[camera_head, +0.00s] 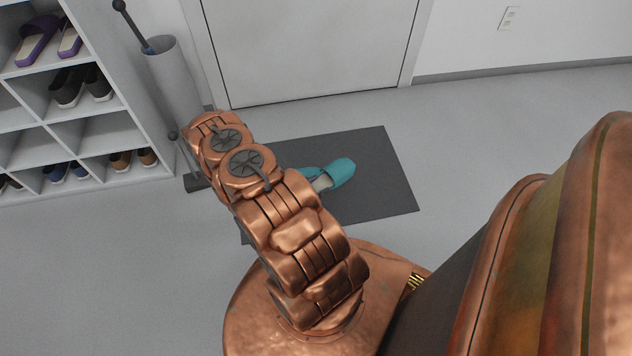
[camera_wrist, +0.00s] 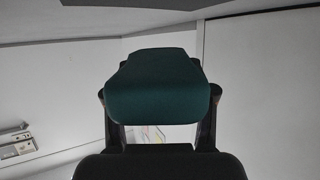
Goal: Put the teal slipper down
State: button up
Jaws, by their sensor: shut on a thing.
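The teal slipper (camera_wrist: 158,72) is in my gripper (camera_wrist: 159,96) in the wrist view. It looks dark teal there and spans the space between the two dark fingers, which are shut on its sides. In the head view, teal footwear (camera_head: 342,171) with a pale inside shows over the dark mat (camera_head: 385,165), and another teal piece (camera_head: 308,173) shows beside it, partly behind my arm. I cannot tell which of these is the held slipper. My gripper is hidden behind my arm in the head view.
A white shoe rack (camera_head: 105,110) with several pairs stands at the left. A grey cylindrical stand (camera_head: 175,80) is beside it, near the wall. A closed door (camera_head: 310,45) is behind the mat. The mat's right part and the floor (camera_head: 500,130) right of it are clear.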

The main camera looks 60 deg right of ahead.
jog(key=s+f+m+g, duration=0.1)
jog(key=s+f, duration=0.1)
jog(key=s, duration=0.2)
jog(key=shift+y, duration=0.3)
jog(key=shift+w+d+f+b, duration=0.45)
jog(key=shift+d+f+b, duration=0.75)
jog(key=shift+d, duration=1.35)
jog(key=shift+w+d+f+b, duration=0.6)
jog(key=shift+d+b, duration=1.05)
jog(key=shift+d, duration=0.95)
jog(key=shift+w+d+f+b, duration=0.35)
jog(key=shift+d+f+b, duration=0.85)
jog(key=shift+d, duration=1.35)
jog(key=shift+r, duration=0.3)
jog(key=shift+f, duration=0.6)
jog(key=o, duration=1.2)
jog(key=shift+r, duration=0.1)
